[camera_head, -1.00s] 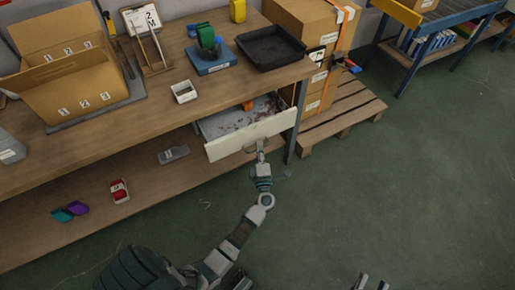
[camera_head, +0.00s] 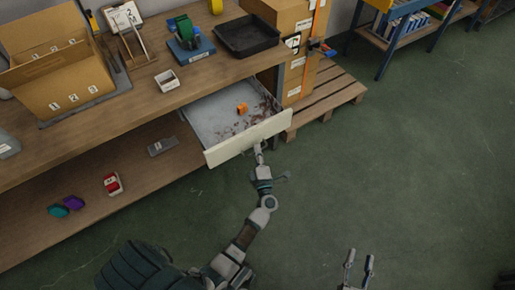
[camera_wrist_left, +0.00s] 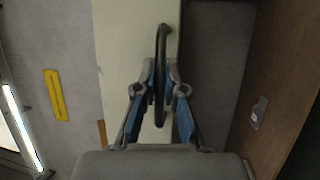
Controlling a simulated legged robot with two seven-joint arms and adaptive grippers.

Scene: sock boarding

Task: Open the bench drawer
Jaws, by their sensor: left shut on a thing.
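The bench drawer (camera_head: 222,117) is pulled well out from under the bench top in the head view. Its pale front panel (camera_head: 248,138) faces the floor space. An orange object (camera_head: 242,108) and dark reddish bits lie inside it. My left gripper (camera_head: 259,150) is at the middle of the front panel. In the left wrist view my left gripper (camera_wrist_left: 160,88) is shut on the dark drawer handle (camera_wrist_left: 163,50), with a finger on each side of it. My right gripper (camera_head: 358,270) is low in the head view, with its two fingers apart and nothing between them.
The wooden bench (camera_head: 130,107) carries a cardboard box (camera_head: 72,88), a small white box (camera_head: 167,80) and a black tray (camera_head: 247,36). Its lower shelf (camera_head: 135,195) holds several small items. A pallet (camera_head: 335,93) with cartons stands right of the drawer. The green floor (camera_head: 420,170) is clear.

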